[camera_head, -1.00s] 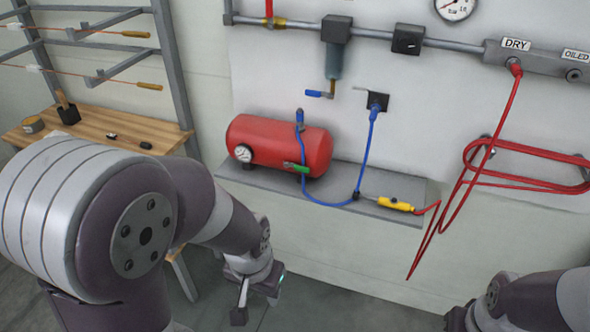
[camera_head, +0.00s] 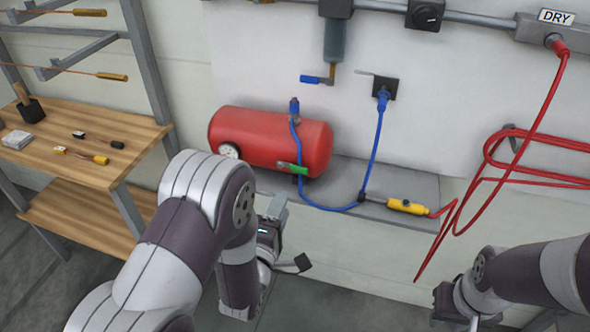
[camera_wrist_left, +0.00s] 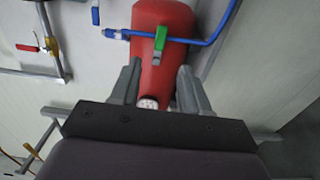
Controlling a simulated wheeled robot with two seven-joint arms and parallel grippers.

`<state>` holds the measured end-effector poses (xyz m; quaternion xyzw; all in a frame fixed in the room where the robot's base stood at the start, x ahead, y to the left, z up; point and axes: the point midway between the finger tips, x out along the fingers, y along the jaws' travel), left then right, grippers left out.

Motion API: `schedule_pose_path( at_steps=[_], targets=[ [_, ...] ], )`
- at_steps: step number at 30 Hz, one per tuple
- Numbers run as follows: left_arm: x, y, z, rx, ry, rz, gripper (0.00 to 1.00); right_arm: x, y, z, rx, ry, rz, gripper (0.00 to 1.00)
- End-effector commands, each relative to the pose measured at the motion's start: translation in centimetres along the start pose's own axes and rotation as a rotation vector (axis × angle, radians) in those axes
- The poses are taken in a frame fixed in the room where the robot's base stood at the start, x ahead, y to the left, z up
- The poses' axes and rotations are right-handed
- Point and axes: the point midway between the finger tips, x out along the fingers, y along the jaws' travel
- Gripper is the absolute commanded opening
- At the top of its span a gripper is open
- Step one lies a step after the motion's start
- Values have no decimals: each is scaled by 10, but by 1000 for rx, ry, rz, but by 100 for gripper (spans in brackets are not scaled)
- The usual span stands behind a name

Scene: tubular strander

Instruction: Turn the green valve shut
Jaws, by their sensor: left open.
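The green valve handle (camera_head: 292,169) sits on the front of the red tank (camera_head: 262,138), where the blue hose runs down. The handle looks crosswise to the hose. In the left wrist view the green handle (camera_wrist_left: 160,39) lies beyond the fingertips, between their lines. My left gripper (camera_head: 290,235) is below and in front of the tank, apart from the valve. In the wrist view its fingers (camera_wrist_left: 158,82) are spread with nothing between them. My right gripper (camera_head: 463,318) is at the bottom right, partly cut off by the frame edge, and its jaws are unclear.
The tank rests on a grey wall shelf (camera_head: 400,185) with a yellow fitting (camera_head: 408,206). Blue hose (camera_head: 376,140) and red hose (camera_head: 480,180) hang nearby. A wooden bench (camera_head: 85,165) with small items stands at left. A pipe (camera_head: 480,25) runs above.

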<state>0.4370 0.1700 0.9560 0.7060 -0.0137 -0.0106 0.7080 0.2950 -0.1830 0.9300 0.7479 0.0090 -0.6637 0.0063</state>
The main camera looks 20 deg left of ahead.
Motion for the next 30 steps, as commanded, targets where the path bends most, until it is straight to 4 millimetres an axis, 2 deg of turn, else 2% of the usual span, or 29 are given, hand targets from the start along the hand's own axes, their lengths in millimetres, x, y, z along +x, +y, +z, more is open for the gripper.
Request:
schedule_pose_path(
  at_steps=[9, 13, 18, 26, 30],
  targets=[
    [76, 1, 0, 3, 1, -1, 46, -9, 0, -1, 0, 0, 0, 31],
    [102, 0, 0, 4, 1, -2, 46, -11, 0, -1, 0, 0, 0, 31],
    [117, 0, 0, 4, 1, -2, 46, -12, 0, -1, 0, 0, 0, 31],
    [119, -1, 0, 4, 1, -3, 46, -12, 0, -1, 0, 0, 0, 31],
    [119, -1, 0, 4, 0, -3, 0, -12, 0, -1, 0, 0, 0, 31]
  ],
)
